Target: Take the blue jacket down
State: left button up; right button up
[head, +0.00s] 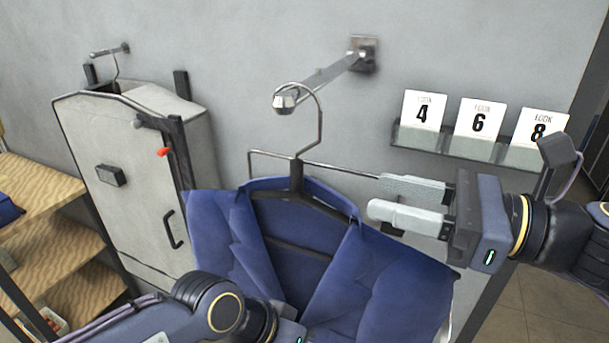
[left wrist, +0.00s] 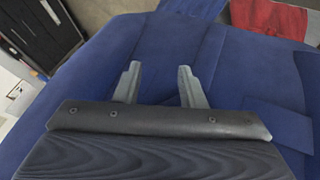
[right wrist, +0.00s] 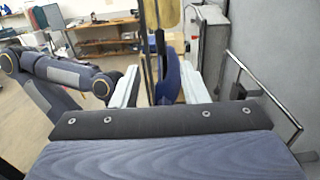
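The blue jacket (head: 390,275) hangs on a dark hanger (head: 296,182) with a metal hook. The hook loops over the tip of a wall peg (head: 318,82). My right gripper (head: 405,202) is at the hanger's right side, its pale fingers apart. In the right wrist view the dark hanger and a strip of blue cloth (right wrist: 168,85) show between those fingers; I cannot tell whether they touch. My left gripper (left wrist: 158,85) is open in front of the jacket, which fills most of the left wrist view. Its fingers are out of sight in the head view.
A wall ledge (head: 450,143) with numbered cards is at the right, behind my right arm. Wooden shelves (head: 40,195) are at far left. Red cloth (left wrist: 270,17) shows beyond the jacket.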

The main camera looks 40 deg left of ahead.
aim_at(302, 152)
jog(key=shift+p+x, duration=0.6)
jog(key=shift+x, duration=5.35)
jog(key=shift+w, duration=0.1)
grip_shut()
jog(key=shift+r, duration=0.15)
jog(key=shift+r+p, duration=1.5)
jog(key=shift+p, duration=0.2)
